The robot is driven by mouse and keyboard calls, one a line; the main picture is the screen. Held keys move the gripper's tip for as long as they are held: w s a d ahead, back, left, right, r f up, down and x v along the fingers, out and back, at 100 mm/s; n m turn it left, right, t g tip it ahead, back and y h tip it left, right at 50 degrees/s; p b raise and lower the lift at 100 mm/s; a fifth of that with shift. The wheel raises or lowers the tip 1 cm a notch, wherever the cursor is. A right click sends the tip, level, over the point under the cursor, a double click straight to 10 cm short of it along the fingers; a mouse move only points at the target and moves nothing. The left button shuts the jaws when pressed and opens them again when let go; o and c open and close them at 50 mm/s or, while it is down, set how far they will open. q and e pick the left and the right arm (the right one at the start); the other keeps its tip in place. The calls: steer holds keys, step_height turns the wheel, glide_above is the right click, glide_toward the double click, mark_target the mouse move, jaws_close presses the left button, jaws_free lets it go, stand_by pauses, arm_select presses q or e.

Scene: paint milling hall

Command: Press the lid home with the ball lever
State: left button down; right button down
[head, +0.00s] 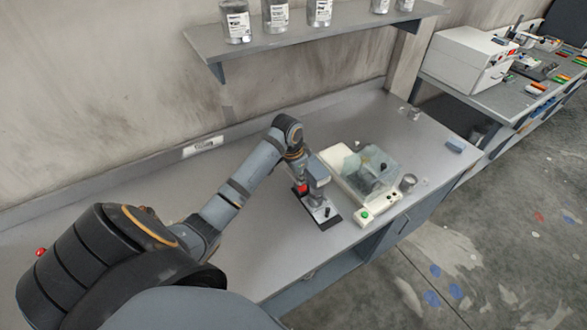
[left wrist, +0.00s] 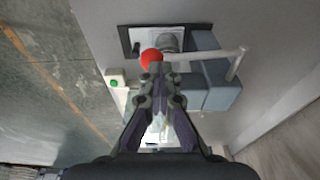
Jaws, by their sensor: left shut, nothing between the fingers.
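The bench press is a grey-blue body (head: 318,174) on a dark-edged base plate (head: 331,223). Its red ball (head: 303,188) shows beside the body, at the end of my left arm. In the left wrist view the red ball (left wrist: 151,57) lies right at the tips of my left gripper (left wrist: 155,70), which is shut with nothing between its fingers. I cannot tell whether the tips touch the ball. The press body (left wrist: 208,84) and a pale bent rod (left wrist: 238,62) are to the right there. A grey cylinder (left wrist: 168,40) stands by the base plate. I cannot make out the lid.
A cream machine with a clear hood (head: 372,170) and a green button (head: 365,213) stands close to the right of the press. A small metal cup (head: 407,182) is beside it. A shelf with tins (head: 320,12) hangs above.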

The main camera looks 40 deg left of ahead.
arm_select(q)
steer(key=shift+r, duration=2.45)
step_height(320, 180, up, 5)
steer(key=shift+d, duration=0.1)
